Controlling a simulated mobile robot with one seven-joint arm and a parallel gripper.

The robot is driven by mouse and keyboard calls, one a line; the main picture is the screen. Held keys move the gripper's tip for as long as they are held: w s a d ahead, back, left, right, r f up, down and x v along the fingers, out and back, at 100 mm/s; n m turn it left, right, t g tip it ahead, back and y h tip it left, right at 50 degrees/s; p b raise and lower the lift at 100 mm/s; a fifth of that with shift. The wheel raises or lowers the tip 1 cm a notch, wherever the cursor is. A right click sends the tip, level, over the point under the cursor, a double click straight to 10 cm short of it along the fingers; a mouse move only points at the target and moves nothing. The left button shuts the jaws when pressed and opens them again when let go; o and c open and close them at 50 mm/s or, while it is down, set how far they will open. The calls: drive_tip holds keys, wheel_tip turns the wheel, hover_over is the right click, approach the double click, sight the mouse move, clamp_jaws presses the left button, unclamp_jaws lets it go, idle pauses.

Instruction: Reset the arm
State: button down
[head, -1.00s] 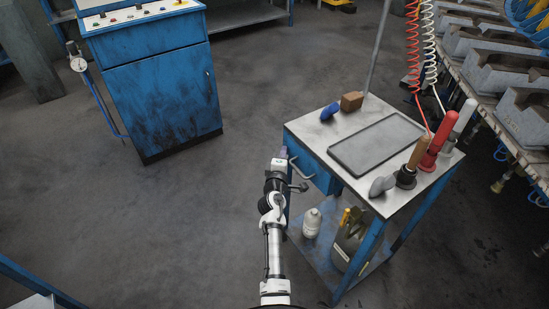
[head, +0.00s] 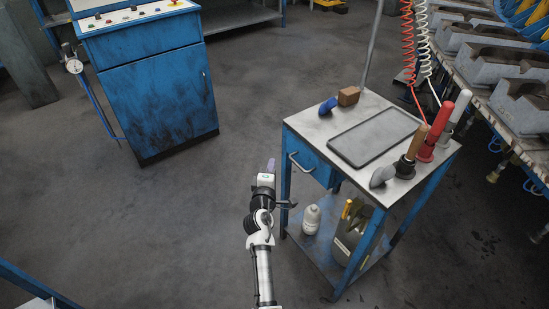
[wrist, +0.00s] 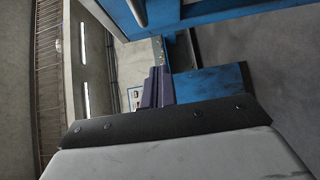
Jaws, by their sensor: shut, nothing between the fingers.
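My arm rises from the bottom middle of the head view. My gripper (head: 271,164) is at its far end, in the open space just left of the blue cart (head: 309,160). It is apart from the cart and holds nothing. In the wrist view my gripper's dark fingers (wrist: 158,87) are together, beyond the grey and black wrist housing. The drawer handle (head: 300,164) is on the cart's near left side, a little right of my gripper.
The cart top holds a grey tray (head: 374,136), a brown block (head: 348,96), a blue object (head: 327,106) and upright-handled tools (head: 425,140). A white bottle (head: 311,219) stands on its lower shelf. A blue control cabinet (head: 160,95) stands at upper left. The floor between is clear.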

drive_tip(key=shift+s+a, duration=0.2)
drive_tip(key=shift+s, duration=0.85)
drive_tip(key=shift+s+a, duration=0.2)
drive_tip(key=shift+s, duration=0.85)
drive_tip(key=shift+r, duration=0.1)
